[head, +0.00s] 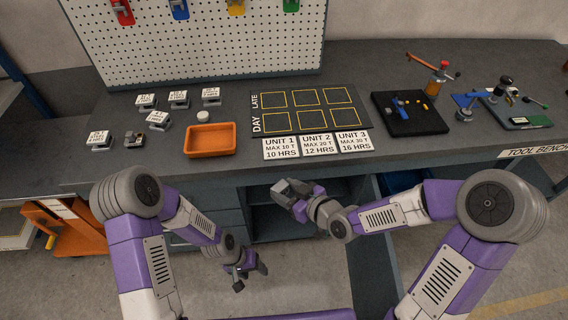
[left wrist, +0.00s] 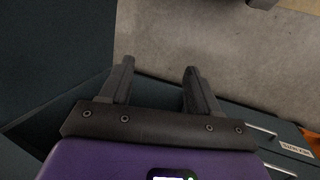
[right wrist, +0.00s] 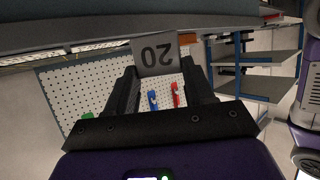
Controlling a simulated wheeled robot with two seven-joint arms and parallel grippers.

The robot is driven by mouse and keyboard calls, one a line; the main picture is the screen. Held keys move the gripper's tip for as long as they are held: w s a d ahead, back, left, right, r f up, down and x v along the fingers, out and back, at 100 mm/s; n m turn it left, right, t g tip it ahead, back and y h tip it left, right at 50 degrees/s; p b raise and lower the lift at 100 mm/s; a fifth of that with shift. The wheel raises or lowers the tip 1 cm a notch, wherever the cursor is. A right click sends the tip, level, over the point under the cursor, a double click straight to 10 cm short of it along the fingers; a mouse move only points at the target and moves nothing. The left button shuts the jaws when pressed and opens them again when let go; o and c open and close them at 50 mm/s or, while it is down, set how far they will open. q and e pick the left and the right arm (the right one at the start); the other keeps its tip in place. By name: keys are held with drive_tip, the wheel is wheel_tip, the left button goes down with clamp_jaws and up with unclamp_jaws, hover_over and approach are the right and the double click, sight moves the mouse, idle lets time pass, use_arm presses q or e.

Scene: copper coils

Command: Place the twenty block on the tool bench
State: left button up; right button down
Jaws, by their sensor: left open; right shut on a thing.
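The grey twenty block (right wrist: 157,55), its "20" upside down in the right wrist view, is between the fingertips of my right gripper (head: 291,190). That gripper is shut on it and holds it in front of the bench's front edge, near an open shelf bay. My left gripper (head: 250,274) is open and empty, low in front of the bench; its spread fingers show in the left wrist view (left wrist: 158,80). The tool bench (head: 432,151) has a dark top, with a "TOOL BENCH" label (head: 534,150) on its right front edge.
A planning board (head: 310,109) with yellow-outlined slots and unit cards lies mid-bench. Tools on a black mat (head: 410,127) and other gear stand right. A pegboard (head: 200,45) rises behind.

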use_arm(q)
drive_tip(key=w+d+r+m+g+y, duration=0.15)
drive_tip(key=w+r+m+y, duration=0.25)
drive_tip(key=w+r, duration=0.45)
wheel_tip(320, 180, up, 26)
drive_tip(key=m+t, duration=0.3)
drive_tip(key=m, duration=0.3)
hover_over(282, 185)
use_arm(e)
drive_tip(key=shift+r, duration=0.1)
use_arm(q)
wheel_tip(282, 185, down, 12)
drive_tip(key=shift+r, duration=0.15)
drive_tip(key=shift+d, duration=0.1)
clamp_jaws()
use_arm(e)
drive_tip(key=shift+c, duration=1.6)
unclamp_jaws()
